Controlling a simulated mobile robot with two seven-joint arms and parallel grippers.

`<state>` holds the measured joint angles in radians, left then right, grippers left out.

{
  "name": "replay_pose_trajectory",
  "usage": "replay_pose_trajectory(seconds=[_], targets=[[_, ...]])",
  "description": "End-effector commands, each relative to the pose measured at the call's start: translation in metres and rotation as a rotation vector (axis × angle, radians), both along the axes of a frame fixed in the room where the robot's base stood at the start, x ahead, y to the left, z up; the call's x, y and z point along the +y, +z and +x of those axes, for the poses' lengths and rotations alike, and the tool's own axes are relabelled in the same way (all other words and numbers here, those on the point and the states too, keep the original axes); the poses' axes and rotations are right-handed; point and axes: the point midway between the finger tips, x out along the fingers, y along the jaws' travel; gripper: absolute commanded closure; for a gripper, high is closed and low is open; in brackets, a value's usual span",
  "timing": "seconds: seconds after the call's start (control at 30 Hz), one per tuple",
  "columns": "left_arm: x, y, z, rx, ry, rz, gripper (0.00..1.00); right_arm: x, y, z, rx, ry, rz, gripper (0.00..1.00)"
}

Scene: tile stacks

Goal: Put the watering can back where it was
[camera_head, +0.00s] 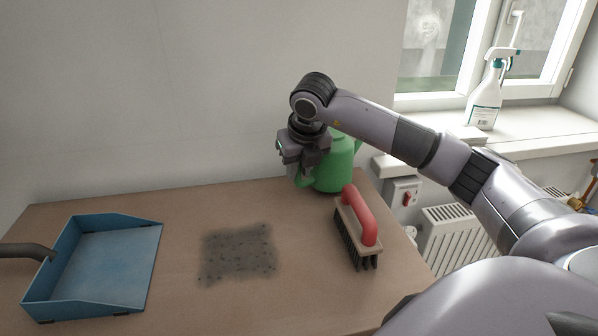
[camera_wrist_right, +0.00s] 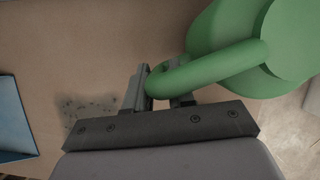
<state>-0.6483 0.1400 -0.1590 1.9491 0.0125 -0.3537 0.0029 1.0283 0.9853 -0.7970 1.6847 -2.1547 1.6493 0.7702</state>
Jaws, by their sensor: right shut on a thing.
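The green watering can (camera_head: 334,166) is upright at the back right of the table, close to the wall, partly hidden behind my right gripper. My right gripper (camera_head: 302,165) reaches down at the can's left side. In the right wrist view the jaws (camera_wrist_right: 163,88) are shut on the can's curved green handle (camera_wrist_right: 215,66), with the can's body (camera_wrist_right: 290,40) to the right. I cannot tell whether the can's base touches the table or hangs just above it. My left gripper is not in view.
A brush with a red handle (camera_head: 360,216) stands on the table (camera_head: 180,205) in front of the can. A blue dustpan (camera_head: 105,268) lies at the left. A dark dirt patch (camera_head: 238,253) lies between them. A spray bottle (camera_head: 487,95) stands on the windowsill.

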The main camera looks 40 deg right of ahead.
Motion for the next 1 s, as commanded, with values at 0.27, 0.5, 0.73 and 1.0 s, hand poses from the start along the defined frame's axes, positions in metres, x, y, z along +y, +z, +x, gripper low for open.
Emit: replay_pose_trajectory(seconds=[0.27, 0.5, 0.73, 1.0], targets=[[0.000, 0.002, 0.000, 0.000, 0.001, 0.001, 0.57, -0.001, -0.014, 0.001, -0.005, -0.001, -0.003, 1.00], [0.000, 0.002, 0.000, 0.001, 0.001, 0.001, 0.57, 0.000, -0.017, 0.000, 0.000, -0.002, -0.001, 0.51], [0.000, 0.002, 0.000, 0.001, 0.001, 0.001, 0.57, 0.000, -0.014, -0.001, -0.001, -0.001, -0.001, 0.51], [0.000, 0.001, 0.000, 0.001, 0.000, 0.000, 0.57, 0.006, 0.026, -0.015, -0.006, -0.001, -0.001, 0.51]])
